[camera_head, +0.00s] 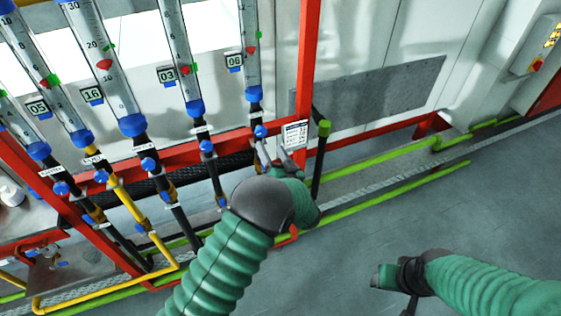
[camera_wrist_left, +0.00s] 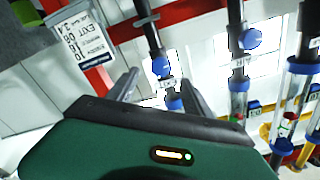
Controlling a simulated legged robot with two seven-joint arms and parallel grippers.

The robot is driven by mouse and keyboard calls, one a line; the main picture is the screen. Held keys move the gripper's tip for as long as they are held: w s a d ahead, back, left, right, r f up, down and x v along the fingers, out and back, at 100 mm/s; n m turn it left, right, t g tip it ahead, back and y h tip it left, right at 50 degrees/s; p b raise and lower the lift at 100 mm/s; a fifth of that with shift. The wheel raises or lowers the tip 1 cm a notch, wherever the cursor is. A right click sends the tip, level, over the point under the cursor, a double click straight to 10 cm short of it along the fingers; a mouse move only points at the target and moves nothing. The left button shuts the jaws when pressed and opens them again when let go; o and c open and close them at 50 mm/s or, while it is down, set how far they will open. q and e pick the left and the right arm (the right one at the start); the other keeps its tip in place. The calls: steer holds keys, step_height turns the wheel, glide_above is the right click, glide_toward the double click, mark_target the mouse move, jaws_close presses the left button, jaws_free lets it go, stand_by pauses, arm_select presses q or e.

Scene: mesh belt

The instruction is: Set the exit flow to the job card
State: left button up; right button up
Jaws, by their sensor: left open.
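The rightmost flow tube (camera_head: 250,50), with a plate reading 06, holds a red float (camera_head: 251,49) low in its scale. Below its blue end cap is a blue knob (camera_head: 261,131), which also shows in the left wrist view (camera_wrist_left: 160,66). My left gripper (camera_head: 272,147) is open beneath this knob, and in the wrist view its fingers (camera_wrist_left: 160,88) stand on either side of the knob's line. I cannot tell whether they touch it. The job card (camera_head: 295,134) hangs on the red post; EXIT is readable in the wrist view (camera_wrist_left: 82,40). My right gripper (camera_head: 408,300) is low right, its jaws unclear.
A red post (camera_head: 307,60) and a dark upright pipe with a green cap (camera_head: 323,128) are close right of my left gripper. Grey floor (camera_head: 440,210) is clear.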

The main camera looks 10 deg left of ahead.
arm_select(q)
steer(key=v, duration=0.8)
steer(key=shift+d+p, duration=0.3)
steer(key=shift+p, duration=0.15)
step_height(320, 180, down, 6)
steer(key=s+m+g+h+b, duration=0.1)
steer(key=s+g+h+b, duration=0.25)
steer(key=h+b, duration=0.4)
steer(key=s+a+f+g+h, duration=0.1)
steer(key=s+a+g, duration=0.3)
steer(key=s, duration=0.7)
steer(key=s+a+f+g+h, duration=0.1)
steer(key=s+a+f+g, duration=0.2)
steer(key=s, duration=0.8)
steer(key=shift+a+f+g+b, duration=0.35)
steer(key=shift+a+g, duration=0.2)
steer(key=shift+g, duration=0.4)
